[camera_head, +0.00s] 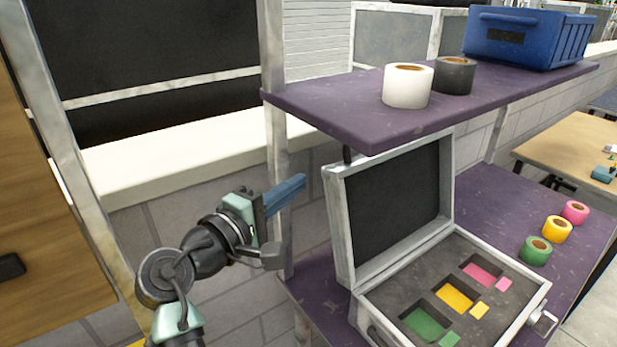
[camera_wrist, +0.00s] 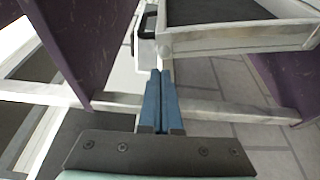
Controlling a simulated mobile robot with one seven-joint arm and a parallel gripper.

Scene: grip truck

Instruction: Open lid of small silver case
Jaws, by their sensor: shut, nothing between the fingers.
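The small silver case (camera_head: 351,235) stands on the lower purple shelf with its lid (camera_head: 347,228) raised, tilted back and dark inside. Its grey foam base holds pink, yellow and green cutouts with small blocks. My gripper (camera_head: 296,186) is to the left of the raised lid, apart from it, with its blue fingers together and nothing between them. In the wrist view, my gripper (camera_wrist: 160,75) points toward part of the silver case (camera_wrist: 240,42) at the top. I cannot tell there whether the fingertips touch it.
The upper purple shelf (camera_head: 330,105) overhangs the lid and holds white tape (camera_head: 407,88), black tape (camera_head: 454,77) and a blue crate (camera_head: 527,40). Green (camera_head: 536,251), yellow (camera_head: 557,230) and pink (camera_head: 575,212) rolls sit right of the case. A metal post (camera_head: 277,150) stands by my gripper.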

